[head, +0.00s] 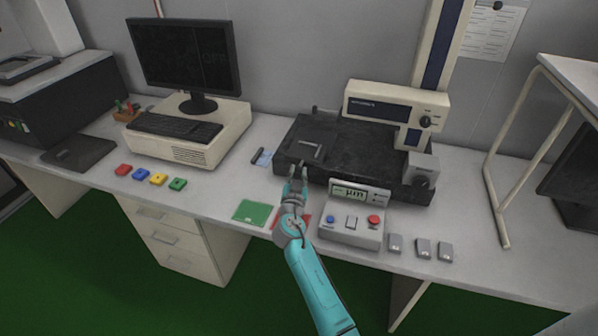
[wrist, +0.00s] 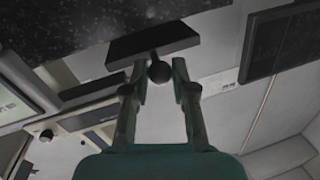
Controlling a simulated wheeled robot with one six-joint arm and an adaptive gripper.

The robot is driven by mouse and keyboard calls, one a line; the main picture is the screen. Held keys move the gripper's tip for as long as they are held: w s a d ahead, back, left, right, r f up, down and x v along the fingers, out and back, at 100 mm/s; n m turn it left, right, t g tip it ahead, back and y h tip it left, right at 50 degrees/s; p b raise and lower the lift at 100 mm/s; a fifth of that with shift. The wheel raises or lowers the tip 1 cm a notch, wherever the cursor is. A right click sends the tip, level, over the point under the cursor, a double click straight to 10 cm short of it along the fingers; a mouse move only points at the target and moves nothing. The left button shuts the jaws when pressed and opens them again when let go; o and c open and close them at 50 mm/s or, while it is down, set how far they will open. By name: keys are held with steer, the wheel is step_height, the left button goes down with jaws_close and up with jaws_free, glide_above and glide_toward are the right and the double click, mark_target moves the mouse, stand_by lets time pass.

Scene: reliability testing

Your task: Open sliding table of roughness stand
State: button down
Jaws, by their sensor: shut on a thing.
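The roughness stand has a dark speckled base (head: 375,160) and a cream column (head: 440,45) in the head view. Its black sliding table (head: 322,132) appears to be the dark block at the left of the base. My gripper (head: 297,171) is at the front edge of this block. In the wrist view, a round black knob (wrist: 159,71) on a dark plate (wrist: 150,42) lies between the fingertips of my gripper (wrist: 160,68), and they are shut on it. In the head view the knob is hidden by the fingers.
A control box (head: 352,215) with buttons stands just right of my gripper. A green mat (head: 252,211) and a partly hidden red mat lie near the table's front edge. A computer (head: 195,135) stands left. Several small grey blocks (head: 423,248) lie to the right.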

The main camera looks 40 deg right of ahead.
steer(key=c, duration=1)
jaws_free()
steer(key=shift+o, duration=0.2)
steer(key=shift+a, duration=0.1)
steer(key=v, duration=1.1)
steer(key=shift+s+a, duration=0.25)
steer(key=shift+s, duration=0.1)
